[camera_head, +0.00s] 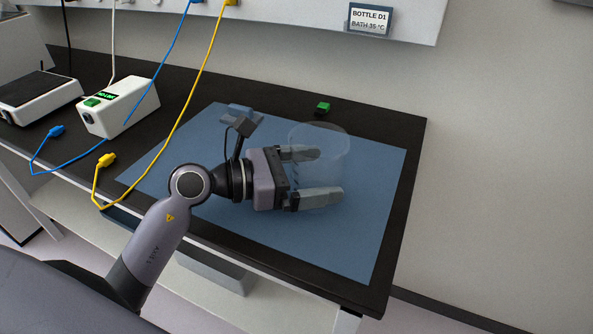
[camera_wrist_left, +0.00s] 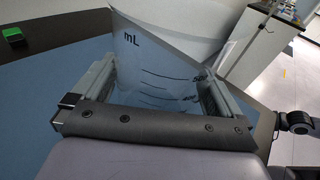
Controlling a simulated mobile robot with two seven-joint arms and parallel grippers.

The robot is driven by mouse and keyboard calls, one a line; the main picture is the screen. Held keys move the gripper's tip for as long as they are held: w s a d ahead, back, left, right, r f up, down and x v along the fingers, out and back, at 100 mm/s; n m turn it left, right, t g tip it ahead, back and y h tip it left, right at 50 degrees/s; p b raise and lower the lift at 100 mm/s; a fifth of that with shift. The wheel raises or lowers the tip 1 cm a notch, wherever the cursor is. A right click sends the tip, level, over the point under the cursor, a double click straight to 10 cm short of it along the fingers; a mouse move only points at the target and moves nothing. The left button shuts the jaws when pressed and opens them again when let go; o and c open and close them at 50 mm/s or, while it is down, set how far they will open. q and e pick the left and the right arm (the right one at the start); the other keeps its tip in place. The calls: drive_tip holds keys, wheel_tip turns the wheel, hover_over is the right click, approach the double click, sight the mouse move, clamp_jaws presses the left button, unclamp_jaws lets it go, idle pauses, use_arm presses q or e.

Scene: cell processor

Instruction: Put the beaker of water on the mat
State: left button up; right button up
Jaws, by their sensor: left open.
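The clear beaker (camera_head: 323,148) stands upright on the blue mat (camera_head: 340,240), towards its right side. My left gripper (camera_head: 332,175) is open, with one finger on each side of the beaker. In the left wrist view the beaker (camera_wrist_left: 160,70), with "mL" and graduation lines, sits between the two fingers. I cannot tell whether the fingers touch the glass. The water level is hard to make out.
A white box with a green display (camera_head: 118,105) and a dark-topped device (camera_head: 38,95) stand at left. Blue (camera_head: 56,131) and yellow (camera_head: 106,160) plugs lie near the front edge. The mat's front right is clear.

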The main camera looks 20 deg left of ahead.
use_arm(q)
drive_tip(key=shift+s+a, duration=0.2)
drive_tip(key=shift+a, duration=0.1)
drive_tip(key=b+v, duration=0.2)
drive_tip(key=v, duration=0.8)
drive_tip(key=shift+s+a, duration=0.1)
drive_tip(key=shift+s+a+r+b, duration=0.15)
drive_tip(key=shift+s+a+b, duration=0.15)
drive_tip(key=shift+a, duration=0.05)
